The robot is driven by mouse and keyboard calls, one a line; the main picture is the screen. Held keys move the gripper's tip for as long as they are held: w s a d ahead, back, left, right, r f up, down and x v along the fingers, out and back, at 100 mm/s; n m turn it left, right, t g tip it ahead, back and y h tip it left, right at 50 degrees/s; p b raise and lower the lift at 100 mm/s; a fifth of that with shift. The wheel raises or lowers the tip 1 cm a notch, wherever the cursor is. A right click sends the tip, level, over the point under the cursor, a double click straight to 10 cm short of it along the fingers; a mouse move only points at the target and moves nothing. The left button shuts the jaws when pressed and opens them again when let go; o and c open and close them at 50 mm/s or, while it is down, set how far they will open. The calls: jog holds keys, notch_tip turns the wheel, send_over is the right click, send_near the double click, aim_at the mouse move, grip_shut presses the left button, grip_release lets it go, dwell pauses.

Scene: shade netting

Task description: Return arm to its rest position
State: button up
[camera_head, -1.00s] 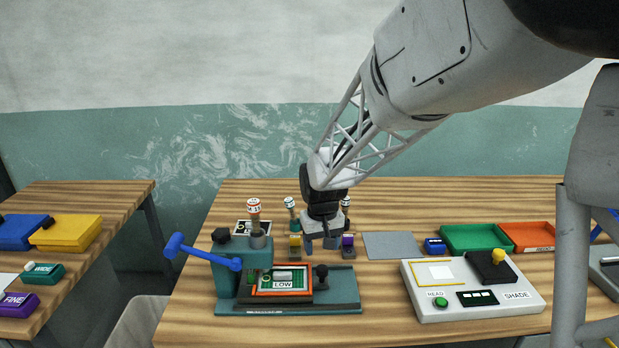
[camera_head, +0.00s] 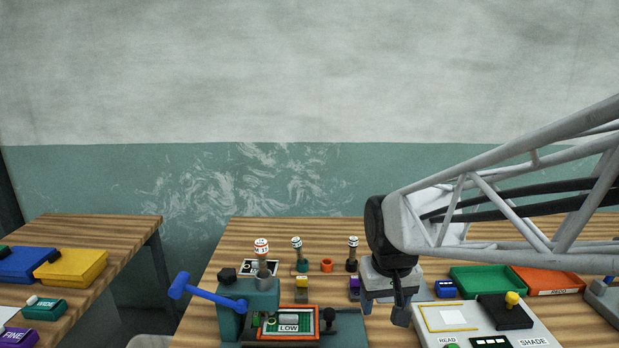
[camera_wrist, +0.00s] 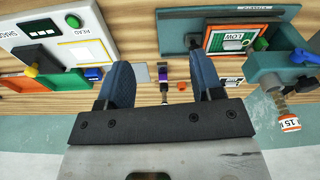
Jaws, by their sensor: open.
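My gripper (camera_head: 384,306) hangs over the wooden table (camera_head: 218,262), between the teal press and the white reader box. Its two blue-grey fingers are apart. The wrist view shows the gripper (camera_wrist: 163,82) with nothing between its fingertips. My arm reaches in from the right side of the head view.
A teal press (camera_head: 262,299) with a blue lever (camera_head: 205,295) stands left of my gripper. A white reader box (camera_head: 455,318) is to the right, with green (camera_head: 487,281) and orange (camera_head: 548,282) trays behind it. Knobbed posts (camera_head: 297,252) (camera_head: 352,253) stand behind. Space above is open.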

jog(key=s+d+r, duration=0.1)
jog(key=s+d, duration=0.1)
jog(key=s, duration=0.5)
jog(key=s+d+m+t, duration=0.1)
jog(key=s+d, duration=0.1)
jog(key=s, duration=0.6)
jog(key=shift+s+d+r, duration=0.15)
jog(key=shift+d+r, duration=0.2)
